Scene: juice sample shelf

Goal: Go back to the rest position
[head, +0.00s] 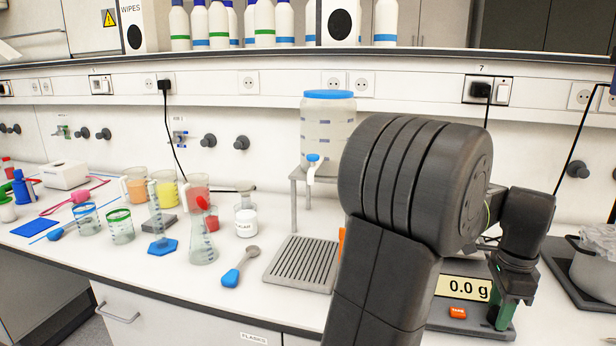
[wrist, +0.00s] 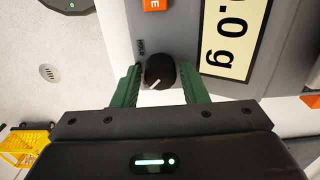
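My gripper (head: 504,310) is low at the front right of the bench in the head view, pointing down at the front of a scale. The scale's display (head: 462,289) reads 0.0 g. In the wrist view the two green fingers of my gripper (wrist: 159,72) are spread apart. A black knob (wrist: 160,71) with a white pointer mark lies between their tips, with a gap on each side. Nothing is held. The same display (wrist: 234,35) shows turned sideways at the upper right. My dark arm hides much of the scale in the head view.
A grey drip tray (head: 301,263) and a blue-lidded dispenser (head: 328,120) on a stand are left of my arm. A pot (head: 594,262) is at the right edge. A shelf with bottles runs above.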

